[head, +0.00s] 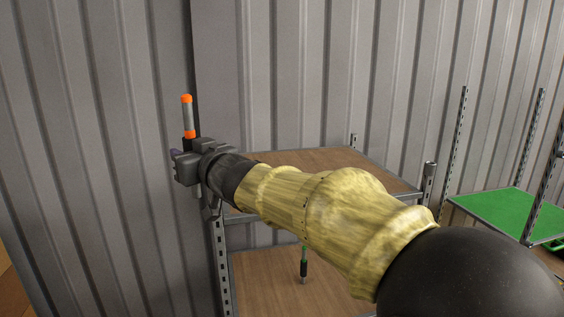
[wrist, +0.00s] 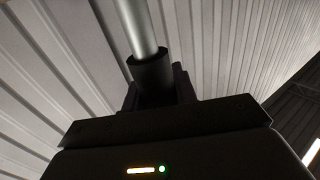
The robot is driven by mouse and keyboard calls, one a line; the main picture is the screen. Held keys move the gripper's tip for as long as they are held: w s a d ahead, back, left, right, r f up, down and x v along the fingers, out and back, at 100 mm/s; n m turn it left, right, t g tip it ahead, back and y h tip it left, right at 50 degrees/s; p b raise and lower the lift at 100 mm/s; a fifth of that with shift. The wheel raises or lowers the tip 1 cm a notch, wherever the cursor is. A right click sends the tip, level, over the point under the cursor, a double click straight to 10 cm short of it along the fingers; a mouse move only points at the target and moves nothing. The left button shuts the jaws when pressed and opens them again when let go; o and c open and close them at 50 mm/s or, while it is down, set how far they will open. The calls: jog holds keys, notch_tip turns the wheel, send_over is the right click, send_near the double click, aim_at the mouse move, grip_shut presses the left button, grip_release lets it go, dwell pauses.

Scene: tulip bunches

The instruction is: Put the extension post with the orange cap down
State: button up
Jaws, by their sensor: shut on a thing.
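The extension post (head: 187,116) is a grey rod with an orange cap at its top and an orange band lower down. It stands about upright in my gripper (head: 184,160), left of the shelf rack. My gripper is shut on its dark lower part. In the wrist view the post (wrist: 138,28) shows as a silver rod rising from a black sleeve (wrist: 151,70) between the dark jaws of my gripper (wrist: 160,90). The cap is outside the wrist view. The post's lower end is hidden by my gripper.
A metal rack with a brown upper shelf (head: 335,165) and a brown lower shelf (head: 265,285) stands behind my arm. A green-topped shelf (head: 510,213) is at the right. Corrugated wall (head: 290,70) closes the back.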

jog(key=d+f+m+t+h, duration=0.1)
jog(key=d+f+h, duration=0.3)
jog(key=d+f, duration=0.7)
jog(key=s+d+f+m+t+h, duration=0.1)
jog(key=d+f+m+h, duration=0.3)
jog(key=d+f, duration=0.7)
jog(key=d+f+m+t+h, duration=0.2)
jog(key=d+f, duration=1)
jog(key=f, duration=2.5)
jog(key=shift+s+f+m+t+h, duration=0.35)
jog(key=shift+m+h, duration=0.35)
jog(key=shift+h, duration=0.4)
jog(key=shift+s+r, duration=0.1)
jog(key=shift+r, duration=0.15)
notch_tip(320, 180, down, 17)
jog(key=b, duration=1.7)
